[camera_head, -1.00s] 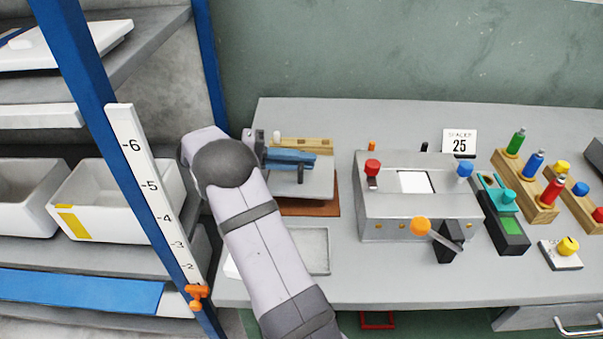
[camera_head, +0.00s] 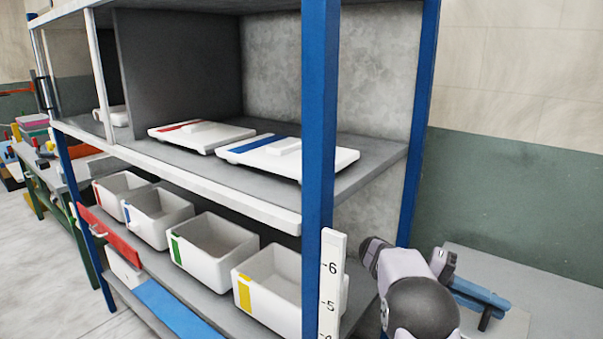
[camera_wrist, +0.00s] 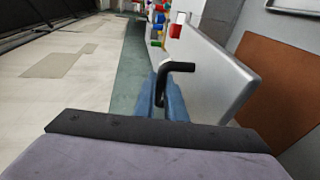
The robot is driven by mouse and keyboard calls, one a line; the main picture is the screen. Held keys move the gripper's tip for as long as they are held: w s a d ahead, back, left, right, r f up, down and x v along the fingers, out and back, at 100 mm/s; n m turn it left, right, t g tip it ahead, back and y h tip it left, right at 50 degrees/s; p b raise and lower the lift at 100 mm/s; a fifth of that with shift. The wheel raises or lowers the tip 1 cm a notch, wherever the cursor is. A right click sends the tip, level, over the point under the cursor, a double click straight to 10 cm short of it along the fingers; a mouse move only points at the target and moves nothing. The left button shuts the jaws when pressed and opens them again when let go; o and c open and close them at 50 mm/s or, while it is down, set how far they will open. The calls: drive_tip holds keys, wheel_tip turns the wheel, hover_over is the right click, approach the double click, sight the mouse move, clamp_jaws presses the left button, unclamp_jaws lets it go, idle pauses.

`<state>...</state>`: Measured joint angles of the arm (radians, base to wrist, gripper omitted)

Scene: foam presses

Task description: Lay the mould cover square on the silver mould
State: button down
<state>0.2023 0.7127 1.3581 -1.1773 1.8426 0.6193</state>
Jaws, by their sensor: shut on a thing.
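My gripper (camera_head: 482,297) shows at the lower right of the head view, its blue fingers shut on the black bent handle (camera_wrist: 179,68) of a flat grey plate, the mould cover (camera_wrist: 215,80). The plate also shows in the head view (camera_head: 512,326), partly cut off by the bottom edge. In the wrist view the plate lies over part of a brown board and looks raised above it; the gap is hard to judge. A shallow silver-rimmed tray (camera_wrist: 296,8), which looks like the silver mould, is cut off at the wrist view's upper right corner.
A blue-posted shelf (camera_head: 320,120) fills the head view's middle, with two white lids above several white bins (camera_head: 215,250). Its numbered post stands close to my arm. The brown board (camera_wrist: 285,75) lies beside the plate. Several coloured parts (camera_wrist: 160,25) lie farther along the bench.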

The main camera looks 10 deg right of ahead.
wheel_tip(320, 180, up, 8)
drive_tip(key=p, duration=0.7)
drive_tip(key=shift+r, duration=0.1)
